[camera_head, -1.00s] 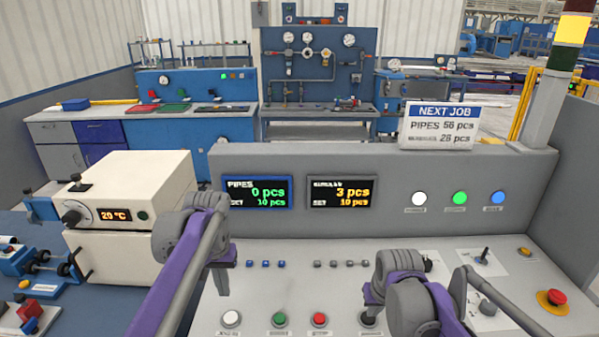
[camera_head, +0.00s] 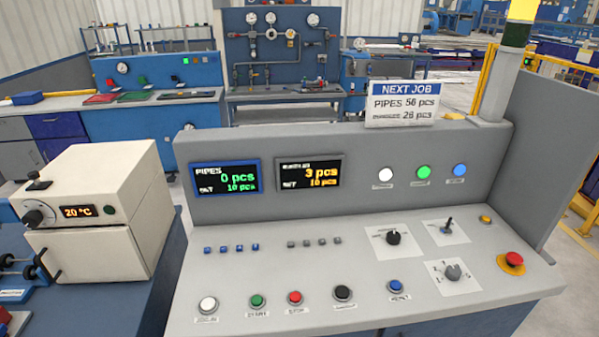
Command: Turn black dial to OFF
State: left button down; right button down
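A black dial (camera_head: 393,237) sits on a white label plate on the right half of the console's sloped panel. Its label text is too small to read, so I cannot tell which position it points to. A grey dial (camera_head: 453,272) on another white plate is below and to its right. A small dark lever (camera_head: 447,226) stands on a plate to its right. Neither of my grippers shows in the head view now, and nothing covers the black dial.
The console (camera_head: 330,290) carries a row of push buttons at its front, with a red emergency knob (camera_head: 511,263) at the right. Two displays and three lit buttons are on its upright back. A cream oven box (camera_head: 95,200) stands at the left. The space above the panel is clear.

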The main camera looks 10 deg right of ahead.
aim_at(393, 238)
jog(key=k+j+z, duration=0.35)
jog(key=k+j, duration=0.15)
jog(key=k+j+z, duration=0.3)
jog(key=k+j, duration=0.2)
jog(key=k+j+z, duration=0.35)
jog(key=k, duration=0.25)
jog(key=i+l+z, duration=0.1)
jog(key=i+l, duration=0.95)
jog(key=i, duration=0.2)
jog(key=i+l+z, duration=0.15)
jog(key=i+l, duration=0.35)
jog(key=i, duration=0.15)
jog(key=i+z, duration=0.1)
jog(key=i, duration=1)
